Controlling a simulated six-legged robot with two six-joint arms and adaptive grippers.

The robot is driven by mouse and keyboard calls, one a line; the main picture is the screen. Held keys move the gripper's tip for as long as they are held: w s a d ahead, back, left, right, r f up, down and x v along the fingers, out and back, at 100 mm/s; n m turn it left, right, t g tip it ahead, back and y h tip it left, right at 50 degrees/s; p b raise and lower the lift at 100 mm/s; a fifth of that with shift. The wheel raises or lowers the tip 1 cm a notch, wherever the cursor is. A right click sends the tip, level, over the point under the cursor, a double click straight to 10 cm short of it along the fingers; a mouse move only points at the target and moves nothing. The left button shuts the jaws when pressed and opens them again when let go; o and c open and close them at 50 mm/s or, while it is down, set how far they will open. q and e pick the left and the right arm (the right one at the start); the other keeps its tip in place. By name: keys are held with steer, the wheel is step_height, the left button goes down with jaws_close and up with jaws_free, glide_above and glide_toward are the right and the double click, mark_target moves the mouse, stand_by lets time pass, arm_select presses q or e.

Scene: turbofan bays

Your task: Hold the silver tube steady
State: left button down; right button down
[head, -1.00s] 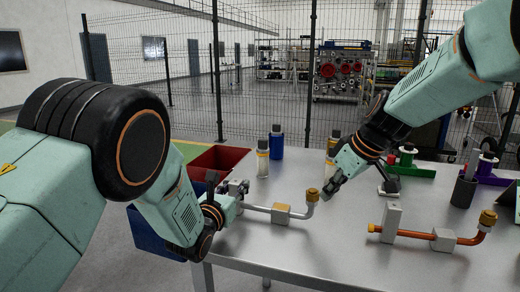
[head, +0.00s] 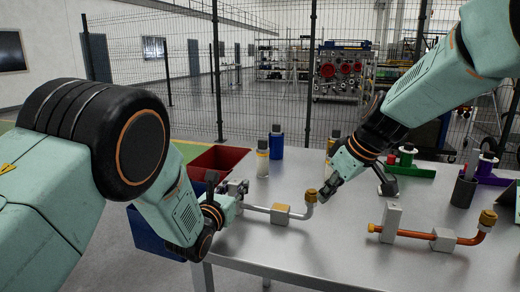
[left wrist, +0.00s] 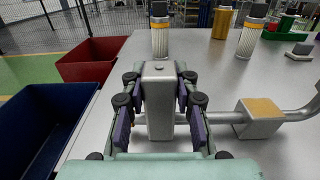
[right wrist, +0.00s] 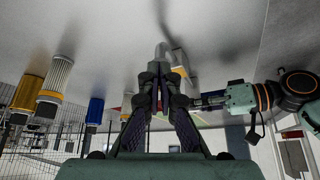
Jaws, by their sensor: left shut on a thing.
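The silver tube (head: 258,209) lies low over the table at its middle, with a grey block (head: 282,213) on it and a brass-coloured end (head: 311,196) on its upturned right part. My left gripper (head: 238,192) is shut on the upright grey post (left wrist: 159,100) at the tube's left end. In the left wrist view the post stands between the finger pads, and the tube (left wrist: 296,115) runs off right past the block (left wrist: 258,118). My right gripper (head: 322,196) is beside the brass end. In the right wrist view its fingertips (right wrist: 163,78) are close together; whether they touch anything is unclear.
An orange-copper tube (head: 410,234) with a grey post and block stands to the right on the table. A red bin (head: 205,163) and a blue bin (head: 150,232) are at the left. The table front is clear.

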arm_select(q)
steer(key=shift+d, duration=0.15)
arm_select(e)
steer(key=shift+s+a, duration=0.1)
steer(key=shift+a, duration=0.2)
step_height(320, 180, up, 6)
steer(key=shift+s+d, duration=0.25)
steer(key=shift+s, duration=0.15)
stand_by(0.4)
arm_select(q)
steer(key=c, duration=1)
jaws_free()
steer(key=shift+o, duration=0.2)
steer(key=shift+s, duration=0.1)
